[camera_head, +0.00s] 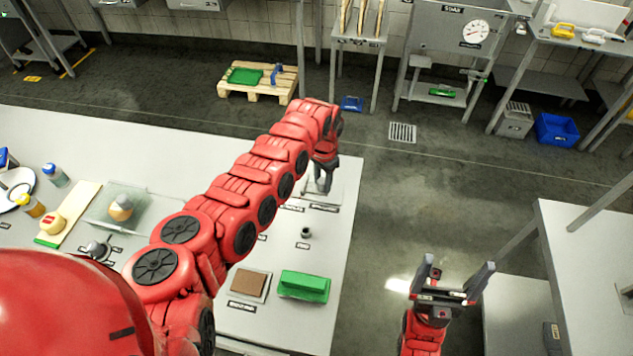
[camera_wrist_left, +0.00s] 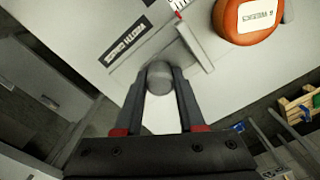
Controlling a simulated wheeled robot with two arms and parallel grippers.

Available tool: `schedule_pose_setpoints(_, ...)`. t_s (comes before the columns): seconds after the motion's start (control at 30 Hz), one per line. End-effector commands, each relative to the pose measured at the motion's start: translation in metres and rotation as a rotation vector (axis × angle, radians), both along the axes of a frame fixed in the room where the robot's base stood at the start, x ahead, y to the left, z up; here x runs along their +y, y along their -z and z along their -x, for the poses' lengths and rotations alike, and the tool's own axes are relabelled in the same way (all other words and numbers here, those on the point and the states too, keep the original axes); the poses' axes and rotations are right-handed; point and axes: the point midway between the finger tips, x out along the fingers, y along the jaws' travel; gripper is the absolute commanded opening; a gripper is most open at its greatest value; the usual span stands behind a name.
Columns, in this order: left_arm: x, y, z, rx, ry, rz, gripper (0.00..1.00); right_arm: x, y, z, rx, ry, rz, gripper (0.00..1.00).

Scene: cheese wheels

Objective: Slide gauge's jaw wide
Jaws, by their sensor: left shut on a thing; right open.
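The gauge (camera_wrist_left: 214,98) lies flat at the table's edge in the left wrist view, a pale grey plate with an upright bar-like jaw (camera_wrist_left: 194,46) and a bit of scale with red marks (camera_wrist_left: 180,5). A round grey knob (camera_wrist_left: 160,86) sits beside the jaw. My left gripper (camera_wrist_left: 160,72) is shut on this knob, one finger on each side. In the head view my left gripper (camera_head: 323,184) is low over the table's far right corner, and my arm hides part of the gauge. My right gripper (camera_head: 457,283) is open and empty beyond the table's right edge.
An orange cheese wheel (camera_wrist_left: 247,16) lies close to the jaw. A label (camera_wrist_left: 128,43) is beside the gauge. On the table (camera_head: 310,325) are a green block (camera_head: 304,286), a brown pad (camera_head: 248,283) and a small dark cup (camera_head: 305,233).

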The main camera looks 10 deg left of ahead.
Motion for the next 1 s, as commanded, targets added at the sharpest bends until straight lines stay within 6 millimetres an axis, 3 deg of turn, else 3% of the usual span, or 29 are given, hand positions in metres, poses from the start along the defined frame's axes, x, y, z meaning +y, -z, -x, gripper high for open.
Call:
schedule_pose_setpoints(0.17, -0.005, -0.002, -0.001, -0.006, 0.005, 0.007, 0.0, 0.0, -0.001, 0.0, 0.0, 0.0, 0.0, 1.0)
schedule_pose_setpoints(0.2, -0.005, -0.002, -0.001, -0.006, 0.005, 0.007, 0.44, 0.0, -0.001, 0.0, 0.0, 0.0, 0.0, 1.0)
schedule_pose_setpoints(0.33, -0.004, -0.002, -0.001, -0.005, 0.005, 0.006, 0.68, 0.0, -0.001, 0.0, 0.0, 0.0, 0.0, 1.0)
schedule_pose_setpoints(0.73, -0.003, -0.006, -0.001, -0.003, 0.003, 0.004, 0.69, 0.0, 0.001, 0.0, 0.0, 0.0, 0.0, 1.0)
schedule_pose_setpoints(0.87, -0.003, -0.024, -0.001, -0.005, 0.002, 0.006, 0.69, 0.0, 0.006, 0.0, 0.0, 0.0, 0.0, 1.0)
schedule_pose_setpoints(1.0, -0.002, -0.058, -0.001, -0.008, 0.002, 0.005, 0.69, 0.0, 0.02, 0.0, 0.0, 0.0, 0.0, 1.0)
